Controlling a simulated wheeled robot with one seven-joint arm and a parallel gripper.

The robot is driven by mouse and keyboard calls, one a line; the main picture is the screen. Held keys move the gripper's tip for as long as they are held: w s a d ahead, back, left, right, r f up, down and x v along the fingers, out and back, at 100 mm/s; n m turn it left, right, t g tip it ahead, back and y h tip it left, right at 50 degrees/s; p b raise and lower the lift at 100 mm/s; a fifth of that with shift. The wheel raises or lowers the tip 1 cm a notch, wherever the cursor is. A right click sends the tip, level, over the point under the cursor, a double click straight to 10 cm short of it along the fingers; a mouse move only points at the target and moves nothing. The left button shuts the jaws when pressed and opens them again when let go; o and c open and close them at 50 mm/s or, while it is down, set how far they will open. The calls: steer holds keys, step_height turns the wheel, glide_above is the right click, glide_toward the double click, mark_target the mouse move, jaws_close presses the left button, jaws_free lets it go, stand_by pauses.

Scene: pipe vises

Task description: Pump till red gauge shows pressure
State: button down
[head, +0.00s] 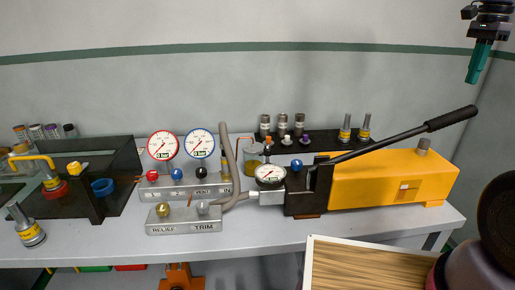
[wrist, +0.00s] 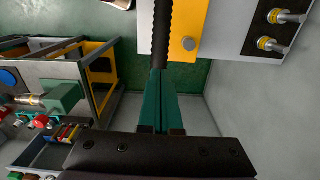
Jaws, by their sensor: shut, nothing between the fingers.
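The red-rimmed gauge (head: 163,145) and the blue-rimmed gauge (head: 199,144) stand on a grey valve block; both seem to read 0 bar. The yellow pump (head: 395,182) sits on the bench at right, with a small gauge (head: 270,175) at its left end. Its black pump handle (head: 452,119) slopes up to the right. My gripper (head: 474,80) is above the handle's end, apart from it, with its teal fingers together and pointing down. In the wrist view the closed fingers (wrist: 161,72) line up with the ribbed handle grip (wrist: 162,30); nothing is between them.
Several small fittings stand behind the pump. A wooden board (head: 365,268) is at front right. The air around the handle is clear.

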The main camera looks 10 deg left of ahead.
mark_target(465, 109)
steer(key=shift+f, duration=3.3)
steer(key=shift+w+d+f, duration=0.1)
steer(key=shift+d+f, duration=0.15)
steer(key=shift+f, duration=0.65)
steer(key=shift+d+f, duration=0.2)
steer(key=shift+f, duration=0.75)
steer(key=shift+w+d+f, duration=0.1)
steer(key=shift+d+f, duration=0.15)
steer(key=shift+f, duration=0.65)
steer(key=shift+w+d+f, duration=0.1)
steer(key=shift+d+f, duration=0.15)
steer(key=shift+f, duration=0.9)
steer(key=shift+d+f, duration=0.2)
steer(key=shift+f, duration=1)
steer(key=shift+d+f, duration=0.2)
steer(key=shift+f, duration=2.05)
